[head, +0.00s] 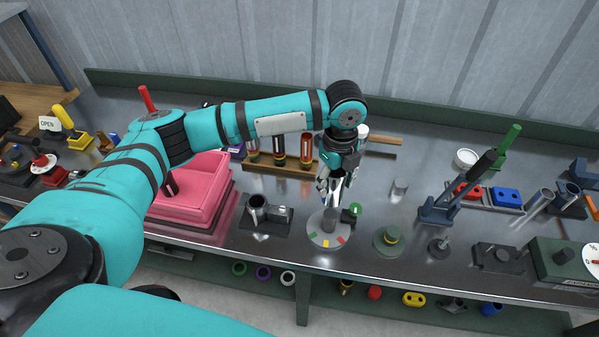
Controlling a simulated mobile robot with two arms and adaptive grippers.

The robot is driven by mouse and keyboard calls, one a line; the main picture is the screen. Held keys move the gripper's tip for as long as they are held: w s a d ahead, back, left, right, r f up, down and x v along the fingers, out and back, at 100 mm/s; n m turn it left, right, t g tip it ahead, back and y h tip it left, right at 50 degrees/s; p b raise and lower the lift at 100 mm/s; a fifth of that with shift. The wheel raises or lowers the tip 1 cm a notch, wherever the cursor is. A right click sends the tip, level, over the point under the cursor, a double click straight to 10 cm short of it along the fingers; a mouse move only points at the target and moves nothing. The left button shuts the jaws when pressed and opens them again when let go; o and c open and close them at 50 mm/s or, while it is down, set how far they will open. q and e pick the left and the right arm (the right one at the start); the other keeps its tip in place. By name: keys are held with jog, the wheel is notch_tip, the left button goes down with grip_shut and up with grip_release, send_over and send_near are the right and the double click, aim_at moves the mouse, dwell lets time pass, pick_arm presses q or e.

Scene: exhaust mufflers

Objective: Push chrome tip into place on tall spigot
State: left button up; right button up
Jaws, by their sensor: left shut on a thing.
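My left gripper (336,178) points down over the workbench, with its fingers shut on the chrome tip (337,194), a small shiny tube. The chrome tip is partly hidden by the fingers. Just below it in the picture stands a grey upright post, which looks like the tall spigot (329,218). It rises from a round grey plate (318,238) with coloured marks. The tip's lower end appears at the top of the post. I cannot tell whether it is around the post or only above it. My right gripper is not in view.
A green-topped piece (354,210) is close right of the post. A dark fixture with a tube (258,212) and a pink tray (222,166) are to the left. A round green-topped stand (389,239) and a green-handled lever tool (505,148) are to the right.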

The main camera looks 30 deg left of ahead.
pick_arm(q)
jog(key=shift+d+r, duration=0.1)
jog(key=shift+d, duration=0.05)
jog(key=shift+w, duration=0.25)
jog(key=shift+r+p, duration=0.1)
jog(key=shift+p, duration=0.35)
jog(key=shift+s+f, duration=0.15)
jog(key=shift+f, duration=0.05)
notch_tip(320, 180, down, 4)
jog(key=shift+f+b, duration=0.25)
jog(key=shift+b, duration=0.3)
jog(key=shift+f, duration=0.9)
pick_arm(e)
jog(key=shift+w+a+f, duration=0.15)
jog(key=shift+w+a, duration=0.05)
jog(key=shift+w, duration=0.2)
pick_arm(q)
jog(key=shift+f+b, duration=0.25)
jog(key=shift+b, duration=0.1)
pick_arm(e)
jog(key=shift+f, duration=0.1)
